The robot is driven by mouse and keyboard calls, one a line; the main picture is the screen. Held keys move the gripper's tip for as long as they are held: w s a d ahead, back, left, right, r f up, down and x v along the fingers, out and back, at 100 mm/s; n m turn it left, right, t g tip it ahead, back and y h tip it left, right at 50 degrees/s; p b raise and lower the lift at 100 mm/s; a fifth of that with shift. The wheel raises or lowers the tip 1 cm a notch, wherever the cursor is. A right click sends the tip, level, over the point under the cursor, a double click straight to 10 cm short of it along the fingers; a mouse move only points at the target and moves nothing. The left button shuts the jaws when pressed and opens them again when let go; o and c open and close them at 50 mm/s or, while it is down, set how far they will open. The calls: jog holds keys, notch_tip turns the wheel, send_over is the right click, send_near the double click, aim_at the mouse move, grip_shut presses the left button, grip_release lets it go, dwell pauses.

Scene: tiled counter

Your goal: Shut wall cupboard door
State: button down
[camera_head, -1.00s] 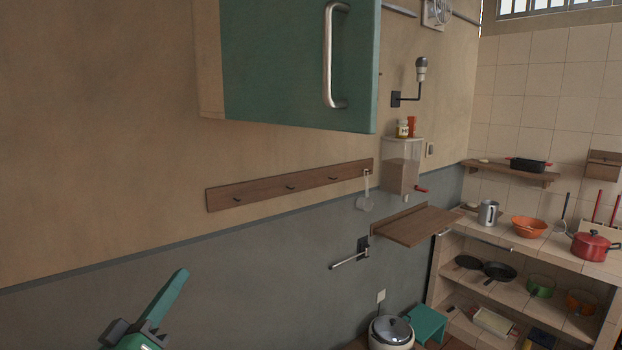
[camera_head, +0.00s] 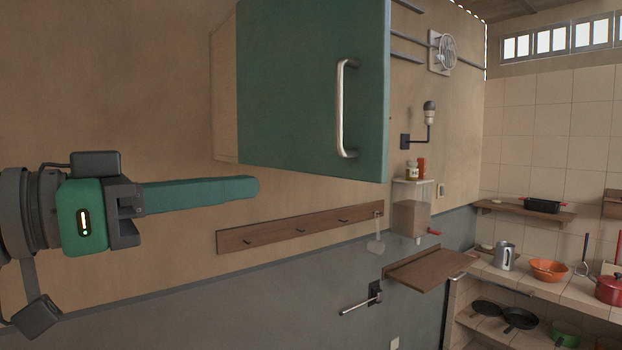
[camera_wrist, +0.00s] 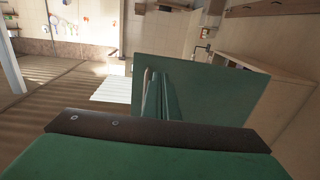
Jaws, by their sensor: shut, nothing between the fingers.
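The wall cupboard door (camera_head: 300,85) is a green panel with a metal bar handle (camera_head: 346,110) near its right edge. It stands open at an angle from the tan cupboard body (camera_head: 225,100). The wrist view also shows the door (camera_wrist: 215,85), angled out from the cupboard body (camera_wrist: 285,85) at the right. My gripper (camera_head: 252,187) is shut and empty. Its green fingers point right, just below the door's lower left corner in the head view. In the wrist view the fingertips (camera_wrist: 158,80) overlap the door's left part. I cannot tell whether they touch it.
A wooden hook rail (camera_head: 300,228) runs along the wall below the cupboard. A clear dispenser (camera_head: 411,215), a wall lamp (camera_head: 428,115) and a small wooden shelf (camera_head: 430,268) are to its right. The tiled counter (camera_head: 520,275) with pots is farther right.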

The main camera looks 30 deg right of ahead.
send_near(341, 175)
jog(key=d, duration=0.5)
jog(key=shift+w, duration=0.25)
jog(key=shift+w+d, duration=0.1)
jog(key=shift+d, duration=0.6)
jog(key=shift+w+d, duration=0.1)
